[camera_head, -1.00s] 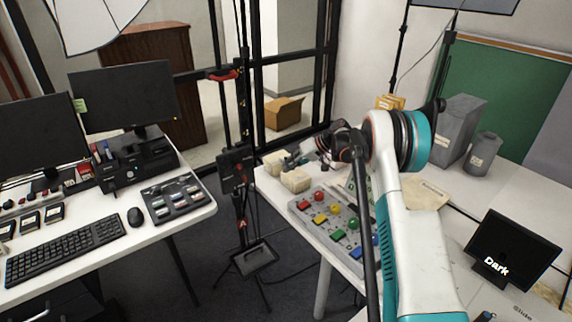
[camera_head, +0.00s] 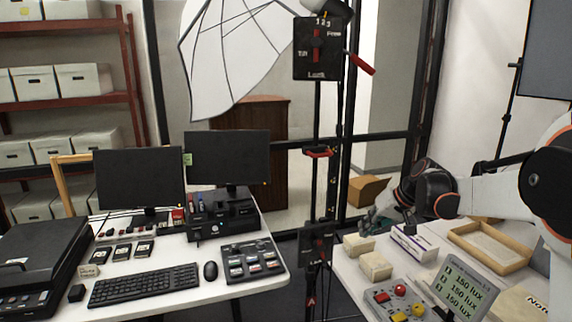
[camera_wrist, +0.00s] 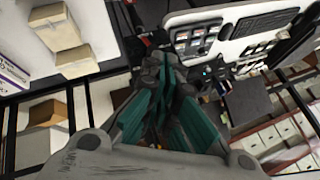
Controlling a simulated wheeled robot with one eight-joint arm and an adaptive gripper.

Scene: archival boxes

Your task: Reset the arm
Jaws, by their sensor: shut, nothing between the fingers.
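My gripper (camera_head: 374,222) is at the end of my white and black arm, which reaches in from the right edge in the head view. It hangs over the left end of the right-hand table (camera_head: 350,268), above two pale blocks (camera_head: 374,266). In the wrist view my gripper's teal-sided fingers (camera_wrist: 168,72) converge at their tips, shut and empty. The pale blocks also show at the upper left of the wrist view (camera_wrist: 58,27), apart from the fingers.
A tall black stand (camera_head: 316,190) rises between the tables, left of my gripper. The left desk holds monitors (camera_head: 232,158), a keyboard (camera_head: 145,285) and a switch panel (camera_head: 253,262). A tray (camera_head: 490,247), a lux display (camera_head: 462,288) and a button panel (camera_head: 392,303) sit on the right table.

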